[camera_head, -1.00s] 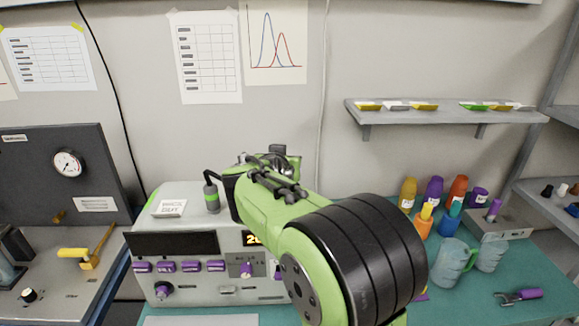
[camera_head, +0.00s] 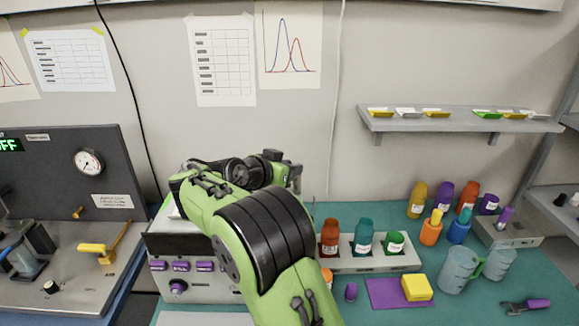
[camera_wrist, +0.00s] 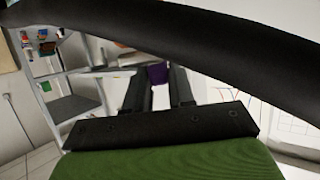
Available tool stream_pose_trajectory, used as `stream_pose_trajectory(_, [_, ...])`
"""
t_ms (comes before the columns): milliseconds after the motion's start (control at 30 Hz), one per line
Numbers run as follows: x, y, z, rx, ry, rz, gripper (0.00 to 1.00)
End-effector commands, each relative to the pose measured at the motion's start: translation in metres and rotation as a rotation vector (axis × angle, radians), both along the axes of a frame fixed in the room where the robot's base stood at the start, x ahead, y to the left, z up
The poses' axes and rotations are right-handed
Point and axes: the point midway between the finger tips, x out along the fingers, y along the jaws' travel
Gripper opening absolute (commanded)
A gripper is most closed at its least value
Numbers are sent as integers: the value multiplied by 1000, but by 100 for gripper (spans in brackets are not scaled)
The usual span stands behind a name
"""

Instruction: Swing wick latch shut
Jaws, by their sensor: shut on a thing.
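The white machine (camera_head: 212,284) with purple buttons (camera_head: 182,265) and a purple knob (camera_head: 178,287) stands on the teal bench in the head view. My arm covers its top and right side. In the wrist view my gripper (camera_wrist: 160,76) has its two dark fingers on either side of a purple piece (camera_wrist: 158,73), which it grips.
A rack (camera_head: 375,266) with brown, teal and green bottles stands right of my arm. A yellow block (camera_head: 416,288) lies on a purple mat (camera_head: 385,296). Blue jugs (camera_head: 458,270) stand further right. A grey panel with a gauge (camera_head: 88,162) is at left; a shelf (camera_head: 455,124) hangs behind.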

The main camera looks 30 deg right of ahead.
Motion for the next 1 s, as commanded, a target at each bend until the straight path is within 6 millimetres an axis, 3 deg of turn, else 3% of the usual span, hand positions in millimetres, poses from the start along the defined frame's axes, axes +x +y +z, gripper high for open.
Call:
stream_pose_trajectory(233, [0,1,-5,6,11,2,0])
stream_pose_trajectory(267, [0,1,-5,6,11,2,26])
stream_pose_trajectory(400, [0,1,-4,4,10,2,45])
stream_pose_trajectory(733, [-2,6,1,2,4,4,45])
stream_pose_trajectory(1000, [-26,65,28,2,4,9,45])
